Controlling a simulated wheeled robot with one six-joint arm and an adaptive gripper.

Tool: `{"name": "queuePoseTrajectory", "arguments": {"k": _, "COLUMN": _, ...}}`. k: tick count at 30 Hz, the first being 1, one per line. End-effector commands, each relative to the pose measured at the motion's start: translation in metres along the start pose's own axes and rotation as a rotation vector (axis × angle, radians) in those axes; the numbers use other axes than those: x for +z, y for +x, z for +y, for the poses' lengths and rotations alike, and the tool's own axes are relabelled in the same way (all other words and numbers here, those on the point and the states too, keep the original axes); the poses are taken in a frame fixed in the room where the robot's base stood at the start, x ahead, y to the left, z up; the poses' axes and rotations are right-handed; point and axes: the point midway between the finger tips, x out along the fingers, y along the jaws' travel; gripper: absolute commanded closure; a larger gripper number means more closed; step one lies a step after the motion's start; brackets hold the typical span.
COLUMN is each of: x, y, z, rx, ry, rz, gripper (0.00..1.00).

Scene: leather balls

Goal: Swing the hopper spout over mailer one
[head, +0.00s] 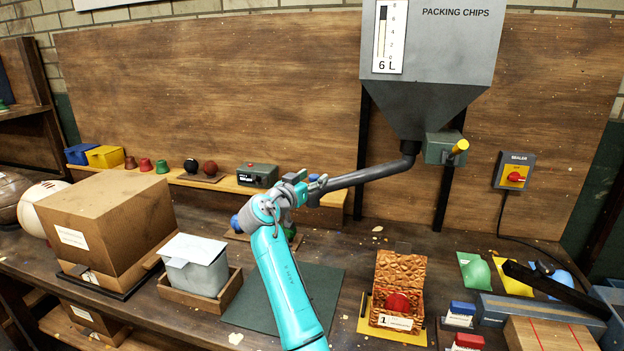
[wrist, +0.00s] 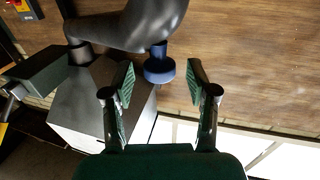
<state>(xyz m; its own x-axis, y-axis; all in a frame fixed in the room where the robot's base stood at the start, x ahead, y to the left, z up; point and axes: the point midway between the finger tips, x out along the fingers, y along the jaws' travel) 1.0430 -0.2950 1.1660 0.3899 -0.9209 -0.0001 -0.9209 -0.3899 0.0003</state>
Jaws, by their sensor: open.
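The grey packing-chip hopper (head: 430,60) hangs on the back wall. Its dark spout (head: 365,175) reaches out to the left, away from mailer one. Mailer one (head: 400,268) is an open brown box on a yellow mat, labelled 1, with a red item in it. My gripper (head: 312,186) is at the spout's outer end and partly hides it. In the wrist view the spout (wrist: 130,28) crosses the top, with a blue round knob (wrist: 160,72) on it. My gripper (wrist: 160,78) is open, its fingers on either side of the knob, with gaps showing at both sides.
A yellow-tipped lever (head: 459,147) sits on the hopper outlet. A low shelf with a control box (head: 258,175) stands behind my arm. Left are a lidded grey bin (head: 195,265) and a large carton (head: 110,225). A dark bar (head: 555,289) crosses the sealing area right of mailer one.

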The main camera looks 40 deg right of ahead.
Motion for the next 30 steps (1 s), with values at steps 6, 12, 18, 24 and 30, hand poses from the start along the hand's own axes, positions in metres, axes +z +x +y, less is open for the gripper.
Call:
{"name": "queuePoseTrajectory", "arguments": {"k": 6, "x": 0.0, "y": 0.003, "z": -0.0002, "rx": -0.001, "ry": 0.0, "rz": 0.0, "gripper": 0.42}}
{"name": "queuePoseTrajectory", "arguments": {"k": 12, "x": 0.0, "y": 0.0028, "z": -0.0001, "rx": 0.0, "ry": 0.0, "rz": 0.0, "gripper": 0.62}}
{"name": "queuePoseTrajectory", "arguments": {"k": 18, "x": 0.0, "y": 0.0028, "z": -0.0001, "rx": 0.0, "ry": 0.0, "rz": 0.0, "gripper": 1.0}}
{"name": "queuePoseTrajectory", "arguments": {"k": 24, "x": 0.0002, "y": 0.0025, "z": 0.0002, "rx": -0.004, "ry": 0.001, "rz": 0.0, "gripper": 1.0}}
{"name": "queuePoseTrajectory", "arguments": {"k": 30, "x": 0.0011, "y": -0.0009, "z": 0.004, "rx": -0.042, "ry": 0.001, "rz": -0.001, "gripper": 1.0}}
